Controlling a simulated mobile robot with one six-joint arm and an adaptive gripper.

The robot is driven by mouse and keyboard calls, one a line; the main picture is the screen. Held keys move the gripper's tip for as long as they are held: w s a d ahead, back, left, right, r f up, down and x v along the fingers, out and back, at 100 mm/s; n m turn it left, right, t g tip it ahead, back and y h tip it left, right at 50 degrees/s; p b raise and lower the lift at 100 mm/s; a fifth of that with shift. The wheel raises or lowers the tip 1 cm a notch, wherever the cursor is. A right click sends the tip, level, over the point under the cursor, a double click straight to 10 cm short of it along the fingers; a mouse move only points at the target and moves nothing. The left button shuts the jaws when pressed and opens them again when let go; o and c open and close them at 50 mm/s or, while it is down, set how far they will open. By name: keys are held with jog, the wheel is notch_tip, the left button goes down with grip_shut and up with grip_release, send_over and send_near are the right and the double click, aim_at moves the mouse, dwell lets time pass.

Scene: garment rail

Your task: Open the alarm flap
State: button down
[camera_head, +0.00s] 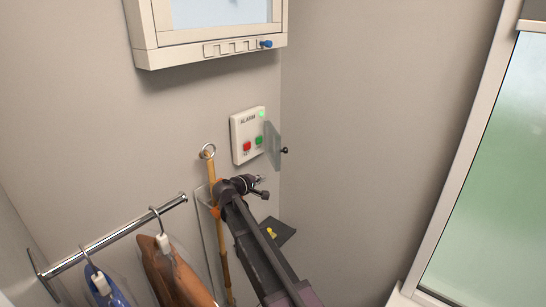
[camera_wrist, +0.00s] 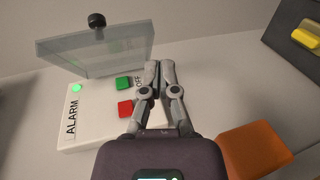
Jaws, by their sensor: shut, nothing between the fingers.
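The white alarm box (camera_head: 237,139) is on the wall near the corner, with a red button (camera_head: 247,146), a green button (camera_head: 259,140) and a lit green lamp. Its clear flap (camera_head: 272,146) stands swung out from the box, with a black knob (camera_head: 284,150) at its free edge. In the wrist view the flap (camera_wrist: 100,50) also stands away from the box face (camera_wrist: 90,128), and both buttons are uncovered. My gripper (camera_wrist: 152,68) is shut and empty, in front of the box beside the buttons. In the head view my gripper (camera_head: 264,187) is just below the box.
A framed white cabinet (camera_head: 205,50) hangs above. A metal rail (camera_head: 115,236) with hung garments (camera_head: 175,270) is at lower left, beside a bamboo stick (camera_head: 212,175). A dark plate (camera_head: 285,230) with a yellow piece is below the box. The right wall is bare up to a glazed frame (camera_head: 500,170).

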jog(key=s+a+r+n+t, duration=0.1)
jog(key=a+r+t, duration=0.2)
jog(key=a+r, duration=0.1)
jog(key=shift+s+a+r+t, duration=0.25)
jog(key=shift+s+r+t, duration=0.1)
jog(key=shift+r+t, duration=0.05)
jog(key=shift+w+d, duration=0.1)
jog(key=shift+w, duration=0.05)
jog(key=s+d+x, duration=0.1)
jog(key=d+x, duration=0.1)
jog(key=x, duration=1)
jog(key=shift+d, duration=0.4)
jog(key=shift+a+n, duration=0.1)
jog(key=shift+n, duration=0.2)
